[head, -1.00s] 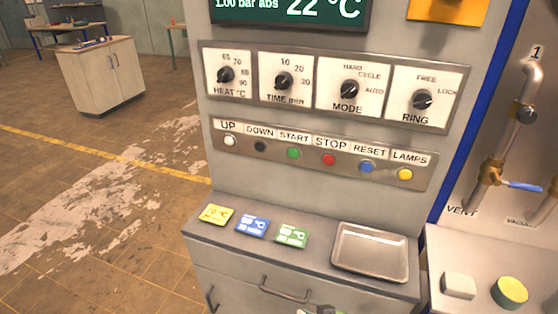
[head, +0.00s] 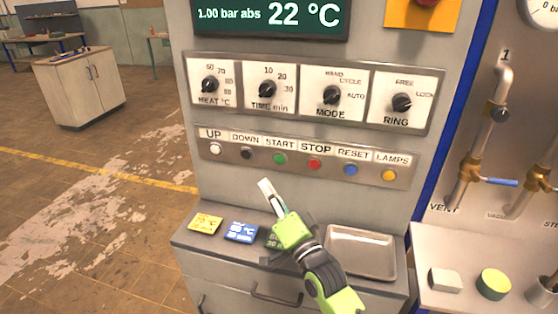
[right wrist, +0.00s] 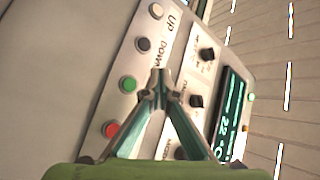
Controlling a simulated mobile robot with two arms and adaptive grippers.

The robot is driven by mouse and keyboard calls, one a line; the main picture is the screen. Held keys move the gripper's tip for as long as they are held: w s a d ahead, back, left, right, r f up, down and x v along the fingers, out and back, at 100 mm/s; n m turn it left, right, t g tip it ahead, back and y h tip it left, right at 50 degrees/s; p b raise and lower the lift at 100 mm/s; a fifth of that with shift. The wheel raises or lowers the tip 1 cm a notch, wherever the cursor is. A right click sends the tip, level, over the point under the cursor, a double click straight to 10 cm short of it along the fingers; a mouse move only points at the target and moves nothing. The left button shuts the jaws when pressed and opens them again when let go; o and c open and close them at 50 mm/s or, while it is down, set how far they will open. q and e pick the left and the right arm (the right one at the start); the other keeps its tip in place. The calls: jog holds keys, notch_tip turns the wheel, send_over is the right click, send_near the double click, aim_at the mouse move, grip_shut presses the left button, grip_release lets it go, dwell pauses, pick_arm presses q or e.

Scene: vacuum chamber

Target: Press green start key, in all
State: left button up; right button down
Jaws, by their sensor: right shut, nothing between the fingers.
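The green start key (head: 279,159) sits under the START label in the key row of the grey console, between the black DOWN key (head: 246,153) and the red STOP key (head: 314,164). In the right wrist view the green key (right wrist: 127,84) is left of the fingers and not covered. My right gripper (head: 266,186) is shut and empty, in front of the console just below the key row. In the right wrist view its fingertips (right wrist: 160,75) meet in front of the panel. I cannot tell their exact distance from it. My left gripper is not in view.
The key row also has a white UP key (head: 215,149), a blue RESET key (head: 350,170) and a yellow LAMPS key (head: 389,175). Dials sit above, and the display (head: 270,17) reads 22 °C. Coloured cards (head: 205,223) and a metal tray (head: 360,252) lie on the ledge below.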

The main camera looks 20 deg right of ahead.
aim_at(279, 159)
jog(key=shift+s+a+r, duration=0.1)
jog(key=shift+a, duration=0.05)
jog(key=shift+w+d+b, duration=0.7)
jog(key=shift+w+d, duration=0.15)
jog(key=shift+w, duration=0.4)
jog(key=shift+w+d+b, duration=0.7)
jog(key=shift+w+d, duration=0.15)
jog(key=shift+w, duration=0.35)
jog(key=shift+w+d+b, duration=0.7)
jog(key=shift+w+d, duration=0.15)
jog(key=shift+w, duration=0.4)
jog(key=shift+w+d, duration=0.2)
jog(key=shift+w, duration=0.15)
